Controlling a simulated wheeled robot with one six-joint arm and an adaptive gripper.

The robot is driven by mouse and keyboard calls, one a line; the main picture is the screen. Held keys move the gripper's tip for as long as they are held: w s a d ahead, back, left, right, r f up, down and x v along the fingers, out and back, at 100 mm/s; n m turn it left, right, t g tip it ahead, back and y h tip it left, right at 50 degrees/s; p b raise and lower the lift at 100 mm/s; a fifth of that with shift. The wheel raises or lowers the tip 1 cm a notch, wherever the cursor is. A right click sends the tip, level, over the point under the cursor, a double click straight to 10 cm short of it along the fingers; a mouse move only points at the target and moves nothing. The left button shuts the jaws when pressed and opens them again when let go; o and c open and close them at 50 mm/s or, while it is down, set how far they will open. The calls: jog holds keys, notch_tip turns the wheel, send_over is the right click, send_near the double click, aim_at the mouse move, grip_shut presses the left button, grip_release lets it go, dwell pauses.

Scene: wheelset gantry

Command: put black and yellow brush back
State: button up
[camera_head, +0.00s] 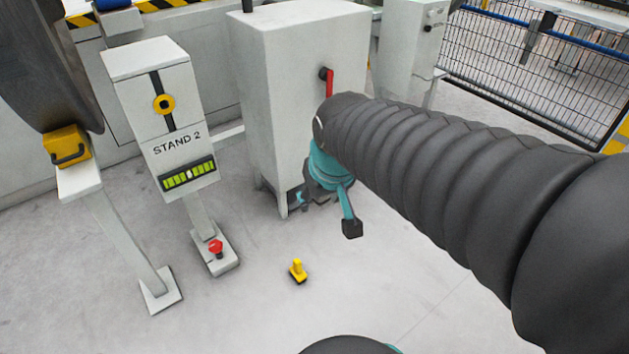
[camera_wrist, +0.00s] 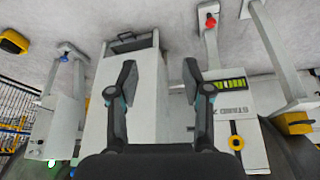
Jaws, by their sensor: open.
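The small black and yellow brush (camera_head: 298,271) stands on the floor in front of the white cabinet, to the right of the STAND 2 post, with its yellow part up. My gripper (camera_wrist: 160,76) is open, with nothing between its fingers in the wrist view. In the head view it hangs in front of the cabinet's lower part, above and right of the brush and apart from it. My arm hides part of it there. A yellow and black item (camera_wrist: 13,42) is cut off at the wrist view's left edge; I cannot tell whether it is the brush.
The white cabinet (camera_head: 305,85) has a red handle (camera_head: 330,82). The STAND 2 box (camera_head: 160,120) has a red button (camera_head: 215,246) at its base. A yellow block (camera_head: 68,145) sits on a post under a large wheel. A mesh fence (camera_head: 530,65) stands behind.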

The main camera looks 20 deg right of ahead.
jog(key=s+r+t, duration=0.1)
jog(key=s, duration=0.7)
jog(key=shift+s+r+m, duration=0.15)
jog(key=shift+r+m, duration=0.15)
jog(key=shift+r, duration=0.1)
dwell(0.6)
